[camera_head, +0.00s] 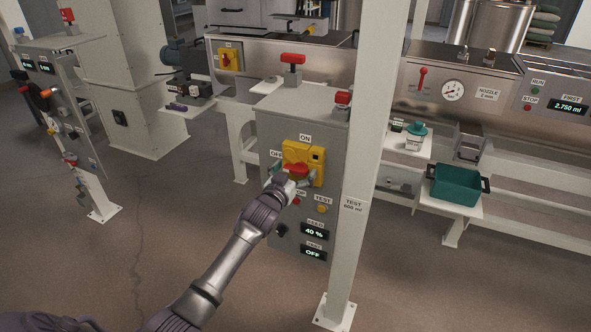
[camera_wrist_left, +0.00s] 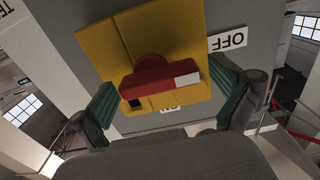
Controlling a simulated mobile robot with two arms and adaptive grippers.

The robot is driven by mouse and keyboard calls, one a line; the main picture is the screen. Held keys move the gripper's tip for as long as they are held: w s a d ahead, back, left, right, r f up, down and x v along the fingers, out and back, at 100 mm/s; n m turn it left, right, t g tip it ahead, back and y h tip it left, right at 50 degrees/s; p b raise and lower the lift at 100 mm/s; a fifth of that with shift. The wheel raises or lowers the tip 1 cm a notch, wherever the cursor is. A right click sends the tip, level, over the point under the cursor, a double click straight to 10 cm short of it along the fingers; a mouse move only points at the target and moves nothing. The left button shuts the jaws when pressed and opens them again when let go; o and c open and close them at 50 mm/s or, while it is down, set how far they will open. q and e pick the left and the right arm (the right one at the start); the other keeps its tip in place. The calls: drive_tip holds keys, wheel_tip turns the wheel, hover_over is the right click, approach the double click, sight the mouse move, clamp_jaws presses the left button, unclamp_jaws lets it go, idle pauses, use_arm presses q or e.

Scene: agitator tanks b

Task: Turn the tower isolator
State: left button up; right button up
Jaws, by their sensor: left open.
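The tower isolator is a yellow plate (camera_head: 318,158) with a red rotary handle (camera_head: 296,169) on a grey control panel (camera_head: 340,137). The label ON is above it and OFF to its left, partly hidden. In the left wrist view the yellow plate (camera_wrist_left: 185,35) appears upside down. Its red handle (camera_wrist_left: 150,85) lies crosswise, its white-marked end towards the OFF label side. My left gripper (camera_head: 291,184) is at the handle. Its green-padded fingers (camera_wrist_left: 164,80) are open on either side of the handle, with gaps visible. My right gripper is not in view.
Below the isolator are a red button (camera_head: 296,201), a yellow button (camera_head: 321,209) and displays reading 40 % and OFF. A white post (camera_head: 363,190) stands close right of the panel. A teal bin (camera_head: 455,186) is further right. Open floor lies left of my arm.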

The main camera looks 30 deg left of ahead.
use_arm(q)
drive_tip(key=shift+c, duration=0.2)
drive_tip(key=c, duration=1.1)
drive_tip(key=shift+m, duration=0.3)
drive_tip(key=m, duration=0.3)
drive_tip(key=shift+d+r+m, duration=0.1)
drive_tip(key=shift+d+m, duration=0.05)
drive_tip(key=shift+m, duration=0.15)
drive_tip(key=m, duration=0.4)
drive_tip(key=shift+d, duration=0.15)
drive_tip(key=m, duration=0.5)
drive_tip(key=shift+d, duration=0.15)
drive_tip(key=shift+d+m, duration=0.2)
drive_tip(key=shift+m, duration=2.1)
